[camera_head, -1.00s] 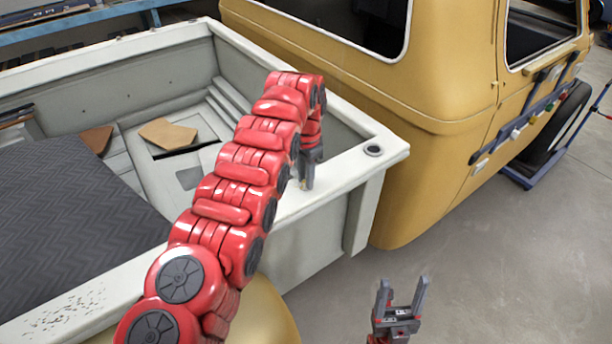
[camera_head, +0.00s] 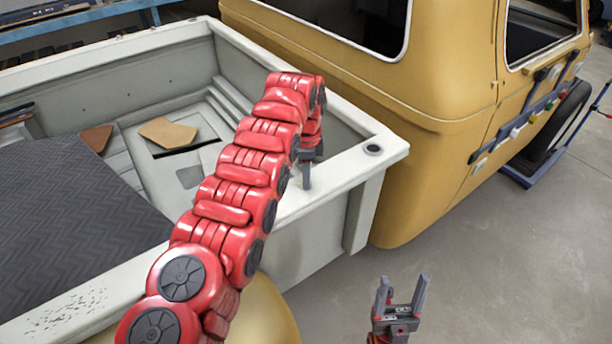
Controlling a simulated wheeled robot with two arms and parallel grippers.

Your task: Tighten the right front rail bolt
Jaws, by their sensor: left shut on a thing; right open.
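My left arm reaches from the bottom left over the near rail of the pale truck bed. My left gripper (camera_head: 307,178) points down at the top of the bed rail (camera_head: 335,174), near its right front corner, close to the yellow cab. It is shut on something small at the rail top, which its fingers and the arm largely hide. I cannot make out the bolt itself. My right gripper (camera_head: 402,296) is open and empty, fingers up, over the grey floor at the bottom, apart from the truck.
A round dark hole (camera_head: 373,150) sits in the rail corner. The yellow cab (camera_head: 440,130) stands just beyond the bed. A dark ribbed mat (camera_head: 70,225) and brown pieces (camera_head: 167,133) lie in the bed. The floor (camera_head: 500,260) at the lower right is clear.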

